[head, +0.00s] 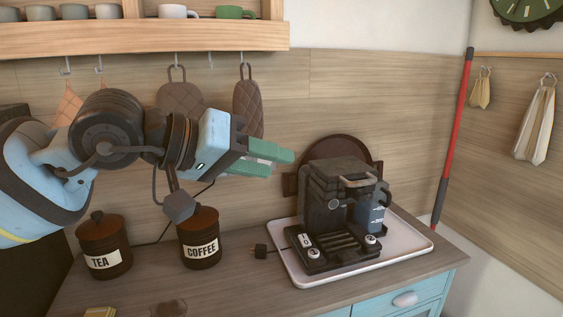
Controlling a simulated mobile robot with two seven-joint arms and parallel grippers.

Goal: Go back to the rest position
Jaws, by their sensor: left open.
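My left gripper (272,158) has green fingers and reaches in from the left, in the air above the counter. It is open, and nothing shows between its fingers. It is up and to the left of the dark coffee machine (322,198), apart from it, and above the brown COFFEE jar (200,240). My right gripper is not in the head view.
The coffee machine stands on a white tray (415,243) on the wooden counter (225,290). A TEA jar (104,246) stands at the left. A shelf (200,38) with cups runs above my arm. A red pole (454,125) leans in the corner.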

